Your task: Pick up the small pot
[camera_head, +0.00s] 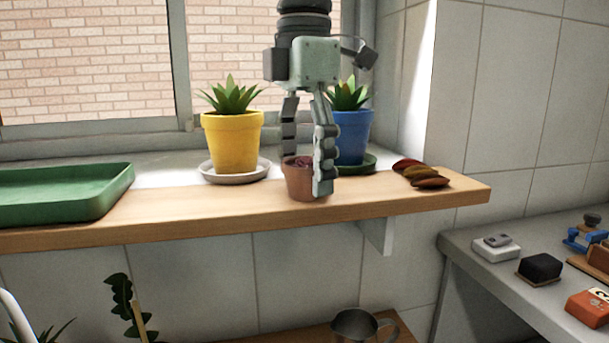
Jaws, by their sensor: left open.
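The small terracotta pot (299,184) stands upright on the wooden window shelf, near its front edge, with dark soil or a reddish plant at its top. My left gripper (305,173) points down over it from above. Its fingers are apart, one at the left and behind the pot's rim, the other in front of its right side. The right finger hides part of the pot. Whether the fingers touch the pot cannot be told. My right gripper is not in view.
A yellow pot (233,143) on a white saucer and a blue pot (353,137) on a green saucer stand close behind. A green tray (62,194) lies at left, brown pods (422,174) at right. A metal mug (354,326) is below.

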